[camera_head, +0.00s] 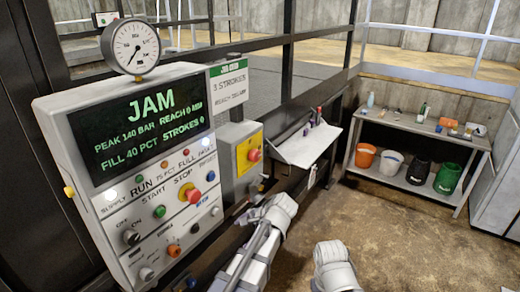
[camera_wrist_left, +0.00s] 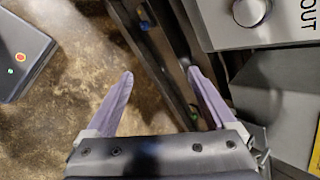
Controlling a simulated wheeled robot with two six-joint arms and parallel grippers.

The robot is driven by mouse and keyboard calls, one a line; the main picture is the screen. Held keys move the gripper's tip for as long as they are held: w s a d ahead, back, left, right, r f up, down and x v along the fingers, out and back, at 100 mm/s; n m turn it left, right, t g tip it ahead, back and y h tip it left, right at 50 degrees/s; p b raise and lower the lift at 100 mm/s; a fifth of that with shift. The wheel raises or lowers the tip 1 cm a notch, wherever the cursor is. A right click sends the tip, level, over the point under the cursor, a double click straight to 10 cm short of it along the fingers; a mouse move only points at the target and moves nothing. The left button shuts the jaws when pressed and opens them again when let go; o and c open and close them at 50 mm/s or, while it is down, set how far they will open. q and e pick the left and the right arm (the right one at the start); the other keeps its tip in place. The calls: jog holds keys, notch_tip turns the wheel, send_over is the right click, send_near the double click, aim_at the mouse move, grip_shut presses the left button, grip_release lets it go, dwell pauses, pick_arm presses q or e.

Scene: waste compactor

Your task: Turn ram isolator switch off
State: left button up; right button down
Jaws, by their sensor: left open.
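A grey box (camera_head: 231,171) with a yellow plate (camera_head: 243,165) and a red knob (camera_head: 254,155) is mounted right of the control panel; it looks like the ram isolator switch. The knob's exact setting is too small to read. My left gripper (camera_head: 257,188) is just below and right of this box, apart from the knob. In the left wrist view, my left gripper (camera_wrist_left: 160,76) is open, with nothing between its two purple fingers. A yellow edge (camera_wrist_left: 315,158) shows at that view's right border.
The control panel (camera_head: 140,238) reads JAM, with a gauge (camera_head: 133,46) on top. A sloped white shelf (camera_head: 305,146) is beyond my left gripper. A bench (camera_head: 420,125) with several buckets stands at the back right. The middle floor (camera_head: 400,225) is clear.

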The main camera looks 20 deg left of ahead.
pick_arm(q)
jog(key=w+d+r+m+t+y, duration=0.2)
jog(key=w+r+m+y, duration=0.45)
jog(key=w+r, duration=0.35)
jog(key=m+t+y, duration=0.3)
jog(key=m, duration=0.3)
send_near(258, 157)
jog(key=a, duration=0.2)
jog(key=shift+r+x, duration=0.2)
jog(key=shift+x, duration=3.55)
jog(key=shift+w+d, duration=0.1)
jog(key=shift+w, duration=0.1)
jog(key=c, duration=1.4)
